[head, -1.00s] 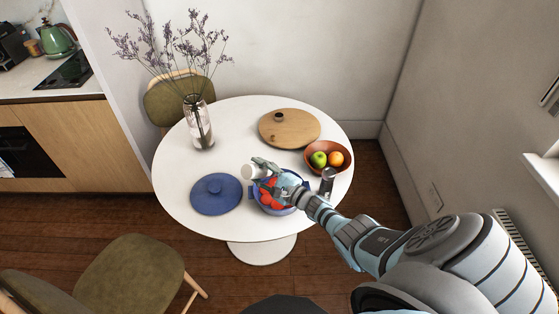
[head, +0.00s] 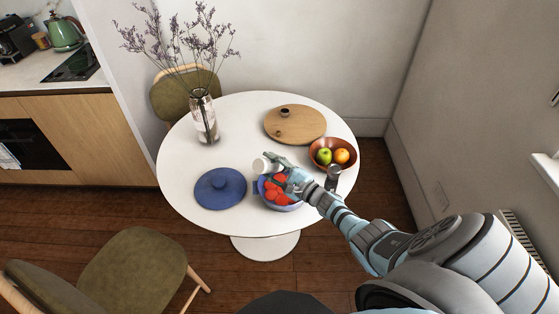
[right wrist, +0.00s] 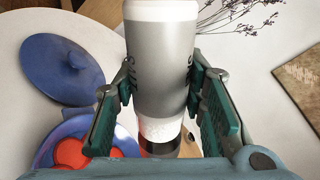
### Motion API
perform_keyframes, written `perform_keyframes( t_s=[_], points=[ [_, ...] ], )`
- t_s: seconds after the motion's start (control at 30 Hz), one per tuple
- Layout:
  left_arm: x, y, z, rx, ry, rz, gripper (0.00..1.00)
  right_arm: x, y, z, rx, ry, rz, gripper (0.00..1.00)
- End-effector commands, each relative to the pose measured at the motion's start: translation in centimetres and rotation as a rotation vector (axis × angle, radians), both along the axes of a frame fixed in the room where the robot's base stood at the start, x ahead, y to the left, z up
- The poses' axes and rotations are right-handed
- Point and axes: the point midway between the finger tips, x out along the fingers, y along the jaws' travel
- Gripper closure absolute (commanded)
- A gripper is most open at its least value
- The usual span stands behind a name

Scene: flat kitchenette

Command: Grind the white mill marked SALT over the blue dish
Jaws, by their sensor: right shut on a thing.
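The white mill (head: 263,166) is held in my right gripper (head: 278,170), over the far left edge of the blue dish, and looks tilted. In the right wrist view the mill (right wrist: 161,60) stands between both fingers of the gripper (right wrist: 163,95). Parts of dark letters show on its sides, but the word cannot be read whole. A dark band shows at its lower end. The blue dish (head: 286,208) holds several red pieces. It also shows at lower left in the right wrist view (right wrist: 85,127). My left gripper is not in view.
A blue lid (head: 220,188) lies left of the dish. A dark mill (head: 332,178) stands close right of my right wrist. A fruit bowl (head: 320,162), a round wooden board (head: 295,125) and a flower vase (head: 203,118) stand farther back. The white table (head: 182,160) is bare at left.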

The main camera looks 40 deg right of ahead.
Motion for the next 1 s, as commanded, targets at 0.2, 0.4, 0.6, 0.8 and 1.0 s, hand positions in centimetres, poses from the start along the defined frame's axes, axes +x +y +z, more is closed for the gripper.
perform_keyframes(
  t_s=[0.2,0.4,0.6,0.8,1.0],
  points=[
    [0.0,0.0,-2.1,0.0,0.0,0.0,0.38,-0.1,0.5,-1.6,-0.121,-0.03,0.0,1.0],
    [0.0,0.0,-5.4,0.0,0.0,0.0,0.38,-0.4,1.6,-4.0,-0.4,-0.094,0.0,1.0],
    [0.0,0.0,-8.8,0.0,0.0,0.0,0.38,-0.5,1.8,-3.6,-0.814,-0.191,-0.001,1.0],
    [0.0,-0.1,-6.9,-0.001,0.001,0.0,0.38,0.0,0.1,0.6,-1.236,-0.282,-0.003,1.0],
    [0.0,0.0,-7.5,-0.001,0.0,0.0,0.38,0.7,-2.9,2.0,-1.703,-0.387,-0.001,1.0]
  ],
)
